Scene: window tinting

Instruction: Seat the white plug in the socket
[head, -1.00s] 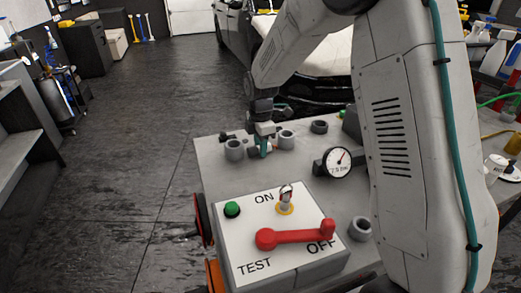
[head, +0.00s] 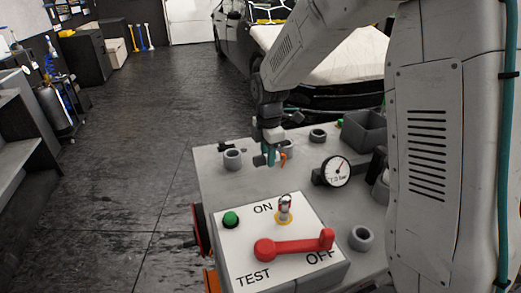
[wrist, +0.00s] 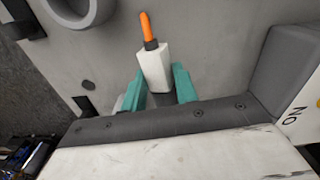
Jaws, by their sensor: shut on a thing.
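My gripper (head: 270,159) hangs over the grey bench top, close to the grey cups at its far left. In the wrist view, my gripper's teal fingers (wrist: 160,88) are shut on the white plug (wrist: 154,68), a white block with a dark collar and an orange end pointing away from the palm. A grey ring-shaped cup (wrist: 82,8) lies at the top left of the wrist view. I cannot tell which fitting is the socket. Whether the plug touches the bench is unclear.
The white TEST panel (head: 245,254) with a red lever (head: 292,244), a toggle and a green button (head: 231,218) stands at the front. A gauge (head: 336,171), several grey cups (head: 232,159) and a dark box (head: 363,132) stand on the bench (head: 208,184). Floor at left is clear.

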